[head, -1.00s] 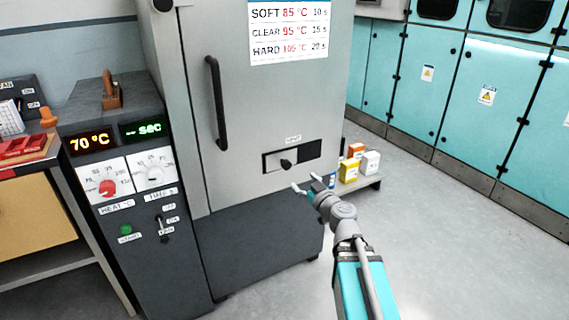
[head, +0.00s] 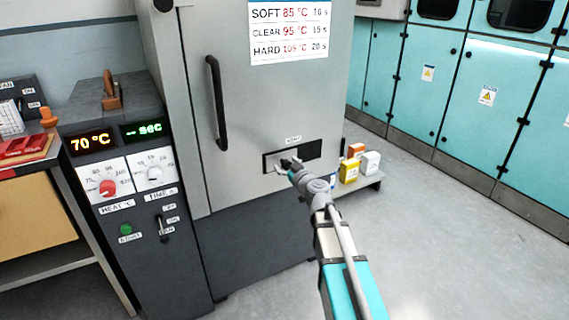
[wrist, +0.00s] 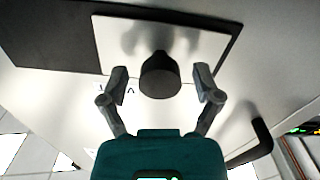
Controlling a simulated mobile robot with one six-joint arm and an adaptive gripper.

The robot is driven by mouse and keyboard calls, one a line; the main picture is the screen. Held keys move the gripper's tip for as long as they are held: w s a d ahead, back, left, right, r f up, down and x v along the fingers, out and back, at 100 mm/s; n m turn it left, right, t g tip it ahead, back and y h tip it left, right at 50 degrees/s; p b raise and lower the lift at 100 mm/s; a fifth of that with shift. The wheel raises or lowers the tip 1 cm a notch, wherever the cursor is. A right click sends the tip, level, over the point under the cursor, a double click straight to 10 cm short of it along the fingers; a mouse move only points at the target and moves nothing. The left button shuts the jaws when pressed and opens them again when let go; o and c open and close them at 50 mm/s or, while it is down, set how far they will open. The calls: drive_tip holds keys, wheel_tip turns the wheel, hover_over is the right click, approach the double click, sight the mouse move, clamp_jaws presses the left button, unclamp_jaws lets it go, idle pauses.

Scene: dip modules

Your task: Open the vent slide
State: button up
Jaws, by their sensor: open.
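The vent slide (wrist: 205,45) is a light metal plate with a dark round knob (wrist: 160,76), set in a black slot (head: 312,149) low on the grey cabinet door. In the head view the plate covers the left part of the slot, and the dark opening shows on the right. My gripper (head: 290,168) is at the knob in the head view and partly hides it. In the wrist view my gripper (wrist: 160,85) is open, with one finger on each side of the knob and a visible gap on both sides.
A black vertical door handle (head: 217,103) is above left of the vent. A control panel (head: 125,185) with dials stands at the left. Small boxes (head: 358,165) sit on a low shelf at the right. The floor (head: 455,240) at right is clear.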

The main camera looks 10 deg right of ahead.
drive_tip(key=shift+w+a, duration=0.2)
drive_tip(key=shift+w, duration=0.45)
clamp_jaws()
